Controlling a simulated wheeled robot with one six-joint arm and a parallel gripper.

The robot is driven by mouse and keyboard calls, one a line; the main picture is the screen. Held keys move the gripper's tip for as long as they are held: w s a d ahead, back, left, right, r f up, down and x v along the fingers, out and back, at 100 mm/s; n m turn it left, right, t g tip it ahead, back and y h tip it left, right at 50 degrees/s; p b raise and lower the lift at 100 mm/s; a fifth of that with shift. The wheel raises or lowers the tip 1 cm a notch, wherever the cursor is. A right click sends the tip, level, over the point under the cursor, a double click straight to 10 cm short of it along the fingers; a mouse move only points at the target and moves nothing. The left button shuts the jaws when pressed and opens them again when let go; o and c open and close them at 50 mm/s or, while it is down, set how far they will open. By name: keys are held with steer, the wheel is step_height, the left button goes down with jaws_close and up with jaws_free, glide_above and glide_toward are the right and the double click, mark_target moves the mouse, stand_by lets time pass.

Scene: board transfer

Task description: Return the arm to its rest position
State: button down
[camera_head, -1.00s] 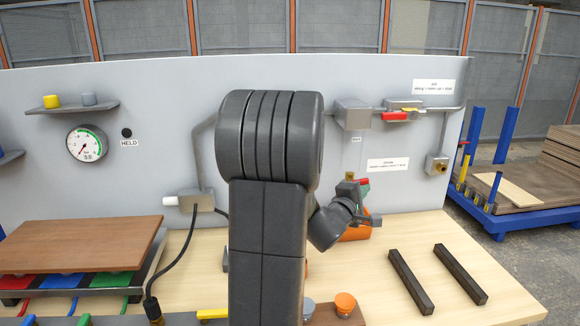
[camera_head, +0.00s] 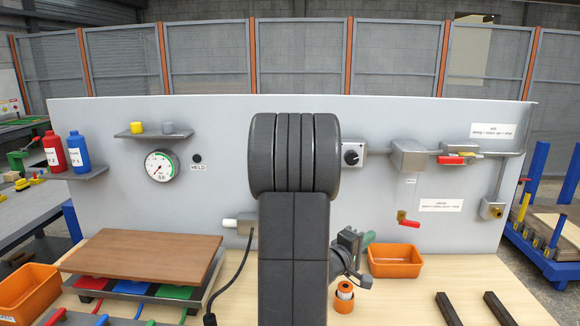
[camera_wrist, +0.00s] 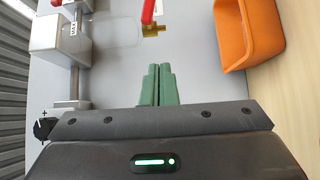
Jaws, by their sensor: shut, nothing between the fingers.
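My gripper (camera_head: 369,237) is to the right of my dark upright arm in the head view, left of and just above an orange bin. In the wrist view its green fingers (camera_wrist: 157,70) are together with nothing between them. They point toward the grey panel and touch nothing that I can see. My arm link hides part of the panel and bench in the head view.
The orange bin (camera_head: 396,262) is close to the right of the gripper. A red-handled valve (camera_head: 408,220) is above it; its brass fitting (camera_wrist: 154,30) is ahead in the wrist view. A brown board (camera_head: 140,250) lies left. Dark bars (camera_head: 448,308) lie right.

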steer(key=s+a, duration=0.2)
steer(key=s, duration=0.1)
steer(key=s+a, duration=0.1)
steer(key=shift+s+f, duration=0.15)
steer(key=shift+f, duration=0.2)
steer(key=shift+n, duration=0.3)
steer(key=shift+r+b+x, duration=0.15)
steer(key=shift+r+x, duration=0.05)
steer(key=shift+x, duration=1.95)
steer(key=shift+r+b+x, duration=0.1)
steer(key=shift+r+x, duration=0.05)
steer(key=shift+x, duration=2)
steer(key=shift+r+b+x, duration=0.15)
steer(key=shift+r+x, duration=0.05)
steer(key=shift+x, duration=1.95)
steer(key=shift+s+d, duration=0.15)
steer(key=shift+s, duration=0.05)
steer(key=shift+s+r, duration=0.1)
steer(key=shift+r, duration=0.05)
